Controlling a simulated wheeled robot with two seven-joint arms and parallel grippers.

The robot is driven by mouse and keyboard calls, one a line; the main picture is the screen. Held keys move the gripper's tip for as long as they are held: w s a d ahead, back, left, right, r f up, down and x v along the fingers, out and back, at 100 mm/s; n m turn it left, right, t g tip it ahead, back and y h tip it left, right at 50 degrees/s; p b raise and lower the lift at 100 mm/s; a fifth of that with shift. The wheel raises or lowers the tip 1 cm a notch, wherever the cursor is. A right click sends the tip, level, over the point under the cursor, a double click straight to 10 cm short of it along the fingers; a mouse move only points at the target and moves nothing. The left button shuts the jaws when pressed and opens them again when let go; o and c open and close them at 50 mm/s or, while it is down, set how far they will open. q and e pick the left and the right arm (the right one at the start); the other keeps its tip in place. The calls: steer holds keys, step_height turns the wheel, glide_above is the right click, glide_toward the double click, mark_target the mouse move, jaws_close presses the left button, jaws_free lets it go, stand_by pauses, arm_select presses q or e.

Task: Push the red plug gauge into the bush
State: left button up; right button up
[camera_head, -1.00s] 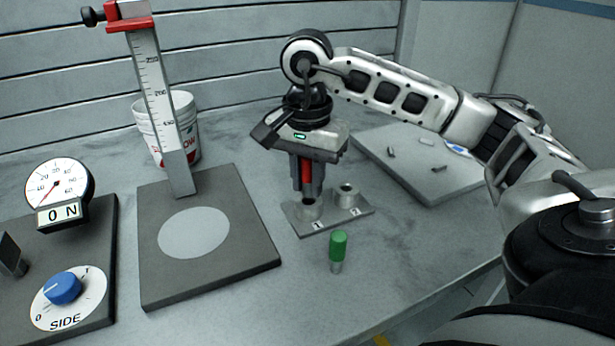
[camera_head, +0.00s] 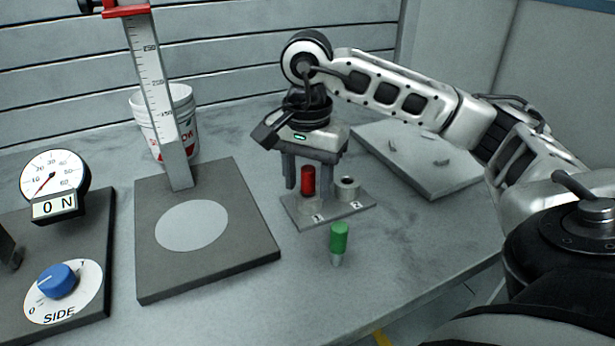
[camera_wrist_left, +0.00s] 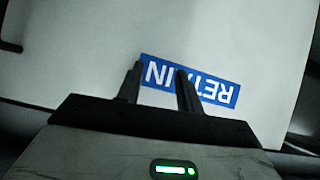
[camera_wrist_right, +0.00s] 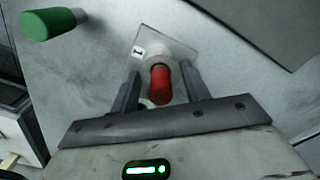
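The red plug gauge (camera_head: 308,181) stands about upright in the bush marked 1 (camera_head: 310,207); its red handle shows above the rim, and how deep the shank sits is hidden. My right gripper (camera_head: 308,188) is open, pointing down, with one finger on each side of the red handle. In the right wrist view the red plug gauge (camera_wrist_right: 160,86) is between the spread fingers of my right gripper (camera_wrist_right: 159,90), with gaps on both sides. My left gripper (camera_wrist_left: 160,86) is open and empty in its wrist view, in front of a blue RETAIN label (camera_wrist_left: 212,86).
A second bush (camera_head: 347,188), marked 2, stands on the same plate (camera_head: 333,212). A green plug gauge (camera_head: 338,243) stands just in front. A dark board with a grey disc (camera_head: 192,226), a height scale (camera_head: 158,95) and a dial (camera_head: 55,175) reading 0 N are at the left.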

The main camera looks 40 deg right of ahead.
mark_target(307, 170)
arm_select(q)
steer(key=shift+s+f, duration=0.1)
steer(key=r+p, duration=0.1)
steer(key=p, duration=0.1)
steer(key=r+p, duration=0.1)
steer(key=p, duration=0.1)
steer(key=r+p, duration=0.2)
steer(key=shift+s+a+g, duration=0.1)
steer(key=shift+a+g, duration=0.2)
steer(key=shift+a, duration=0.05)
arm_select(e)
step_height(307, 170, up, 16)
